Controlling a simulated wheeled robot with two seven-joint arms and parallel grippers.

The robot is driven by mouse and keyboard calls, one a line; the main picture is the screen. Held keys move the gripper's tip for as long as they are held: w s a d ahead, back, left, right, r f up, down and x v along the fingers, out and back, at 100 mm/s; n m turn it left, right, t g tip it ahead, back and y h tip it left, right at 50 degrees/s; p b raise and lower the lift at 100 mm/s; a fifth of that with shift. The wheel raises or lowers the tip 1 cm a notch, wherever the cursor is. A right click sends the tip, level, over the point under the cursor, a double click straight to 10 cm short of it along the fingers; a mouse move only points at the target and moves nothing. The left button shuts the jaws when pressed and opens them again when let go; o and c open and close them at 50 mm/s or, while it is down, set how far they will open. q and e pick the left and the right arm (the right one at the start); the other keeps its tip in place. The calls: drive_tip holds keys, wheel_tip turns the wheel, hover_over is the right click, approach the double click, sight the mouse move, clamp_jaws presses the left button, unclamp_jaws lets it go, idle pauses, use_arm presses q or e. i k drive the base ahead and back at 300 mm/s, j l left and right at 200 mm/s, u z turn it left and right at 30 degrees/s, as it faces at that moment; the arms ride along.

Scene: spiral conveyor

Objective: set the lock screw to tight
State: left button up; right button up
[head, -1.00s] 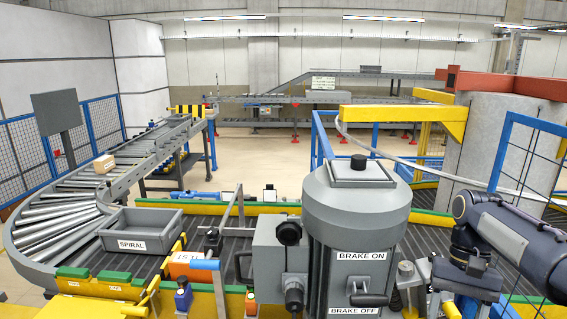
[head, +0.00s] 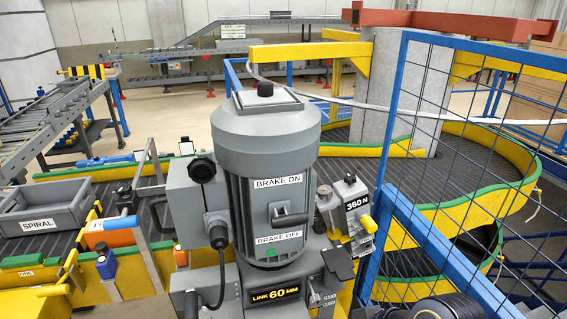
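I cannot say for sure which part is the lock screw. A grey block with a "350 N" label (head: 357,203) stands right of the large motor (head: 266,150), with a yellow knob (head: 367,223) on its side. A dark flat plate (head: 338,263) sits below it, beside the "LINK 60 MM" label (head: 275,294). No screw marking reading tight or loose is legible. Dark rounded parts of my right arm show at the bottom right edge, below and right of the block; its fingers are out of view. My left gripper is not in view.
A blue mesh fence (head: 470,110) stands close on the right, its blue rail running down to the lower right. A grey "SPIRAL" tote (head: 45,207) lies at left. A dark brake lever (head: 290,218) sticks out of the motor's front.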

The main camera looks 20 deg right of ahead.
sight(350, 179)
drive_tip(key=k+z, duration=0.1)
drive_tip(key=z, duration=1.1)
